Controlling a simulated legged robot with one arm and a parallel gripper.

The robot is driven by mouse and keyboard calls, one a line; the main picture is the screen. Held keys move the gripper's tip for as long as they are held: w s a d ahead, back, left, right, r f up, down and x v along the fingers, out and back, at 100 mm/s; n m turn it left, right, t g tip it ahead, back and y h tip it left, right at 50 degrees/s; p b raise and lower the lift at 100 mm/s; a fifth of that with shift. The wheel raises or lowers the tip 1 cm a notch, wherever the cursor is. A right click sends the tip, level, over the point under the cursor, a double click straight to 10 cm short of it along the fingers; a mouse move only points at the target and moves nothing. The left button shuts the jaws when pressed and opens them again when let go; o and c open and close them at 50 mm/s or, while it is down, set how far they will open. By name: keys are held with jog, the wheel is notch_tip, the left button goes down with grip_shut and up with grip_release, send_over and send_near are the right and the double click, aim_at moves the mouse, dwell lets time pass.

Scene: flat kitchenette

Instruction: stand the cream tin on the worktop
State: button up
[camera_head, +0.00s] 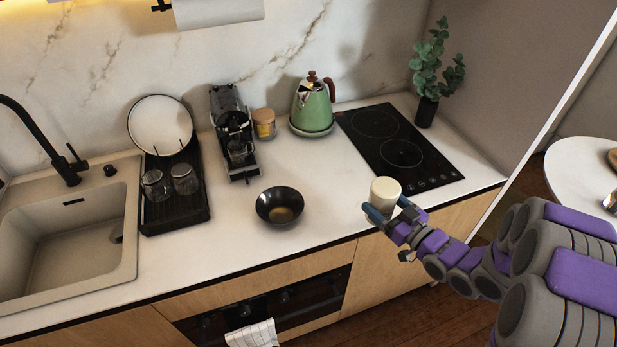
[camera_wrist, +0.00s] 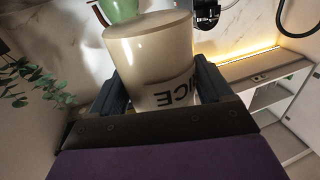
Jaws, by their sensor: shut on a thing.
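The cream tin (camera_head: 385,191) is a short round cream-coloured can. My gripper (camera_head: 391,213) is shut on it at the front edge of the worktop (camera_head: 325,190), to the right of the black bowl. In the wrist view the tin (camera_wrist: 150,55) sits between the two dark fingers of my gripper (camera_wrist: 154,92), with dark lettering on its side. The tin looks about upright in the head view. I cannot tell whether its base touches the worktop or is held above it.
A black bowl (camera_head: 280,206) stands left of the tin. Behind are a black hob (camera_head: 400,150), a green kettle (camera_head: 312,108), a jar (camera_head: 264,124) and a coffee machine (camera_head: 232,135). A dish rack (camera_head: 175,214) and sink (camera_head: 60,255) lie left. Worktop between bowl and hob is clear.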

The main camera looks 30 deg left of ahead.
jog(key=w+a+f, duration=0.1)
jog(key=a, duration=0.2)
jog(key=w+a+f+b, duration=0.1)
jog(key=w+a+f, duration=0.1)
jog(key=a, duration=0.1)
jog(key=w+a+f+b, duration=0.1)
jog(key=a+f, duration=0.1)
jog(key=a, duration=0.2)
jog(key=shift+w+f, duration=0.15)
jog(key=shift+f, duration=0.05)
jog(key=shift+w+a+f, duration=0.1)
jog(key=shift+w+f, duration=0.15)
jog(key=shift+w+a+f+b, duration=0.4)
jog(key=shift+a+f+b, duration=0.1)
jog(key=shift+a+f, duration=0.15)
jog(key=shift+w+a+f, duration=0.1)
jog(key=shift+a+f, duration=0.05)
jog(key=shift+f, duration=0.05)
jog(key=shift+a, duration=0.4)
jog(key=o, duration=1)
jog(key=shift+a, duration=0.1)
jog(key=shift+o, duration=1.2)
jog(key=shift+d, duration=0.55)
jog(key=p+v, duration=0.2)
jog(key=v, duration=0.8)
jog(key=shift+d+r, duration=0.1)
jog(key=shift+d, duration=0.1)
jog(key=shift+s+d, duration=0.4)
jog(key=shift+s, duration=0.1)
